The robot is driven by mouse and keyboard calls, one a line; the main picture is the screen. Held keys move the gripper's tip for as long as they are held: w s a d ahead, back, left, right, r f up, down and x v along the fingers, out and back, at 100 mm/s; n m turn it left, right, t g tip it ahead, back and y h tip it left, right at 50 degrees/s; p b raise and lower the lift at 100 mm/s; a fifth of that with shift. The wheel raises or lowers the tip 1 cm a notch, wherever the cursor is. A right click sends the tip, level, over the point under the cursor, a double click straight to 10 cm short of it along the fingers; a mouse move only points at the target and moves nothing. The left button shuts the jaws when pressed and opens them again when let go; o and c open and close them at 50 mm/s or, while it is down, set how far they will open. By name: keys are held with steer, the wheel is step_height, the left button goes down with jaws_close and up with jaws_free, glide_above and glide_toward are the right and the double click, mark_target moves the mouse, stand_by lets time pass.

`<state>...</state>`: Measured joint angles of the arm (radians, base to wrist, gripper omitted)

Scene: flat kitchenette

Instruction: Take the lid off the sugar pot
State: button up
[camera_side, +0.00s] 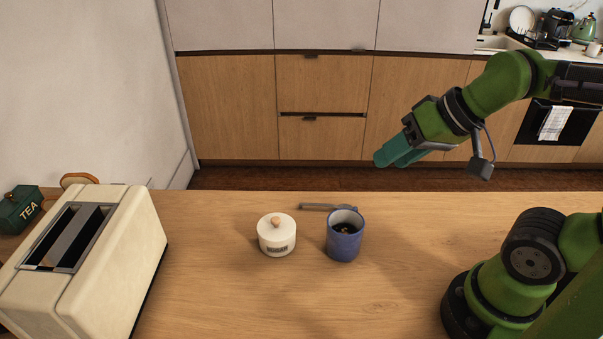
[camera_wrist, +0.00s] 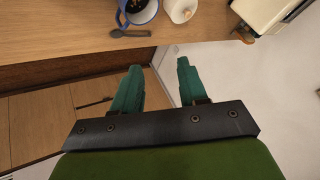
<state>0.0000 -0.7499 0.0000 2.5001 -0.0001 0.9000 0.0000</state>
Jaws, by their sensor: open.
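The white sugar pot (camera_side: 277,241) stands upright on the wooden counter, left of the blue mug. Its lid (camera_side: 271,223) sits on top and has a small wooden knob. In the wrist view the sugar pot (camera_wrist: 180,9) is at the top edge, partly cut off. My gripper (camera_side: 390,161) is raised to the right of the pot, well apart from it, near the counter's back edge. Its teal fingers (camera_wrist: 156,80) are apart with nothing between them.
A blue mug (camera_side: 344,243) with dark contents stands right of the pot, and a spoon (camera_side: 325,207) lies behind it. A cream toaster (camera_side: 92,255) and a green tea tin (camera_side: 20,209) are at the left. The counter front (camera_side: 240,305) is clear.

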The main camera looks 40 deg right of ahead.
steer(key=o, duration=1.1)
steer(key=n+g+h, duration=0.2)
steer(key=n+g, duration=0.5)
steer(key=n, duration=0.2)
glide_above(276, 219)
step_height(276, 219, down, 2)
steer(key=shift+n, duration=0.3)
step_height(276, 219, down, 17)
steer(key=shift+f, duration=0.15)
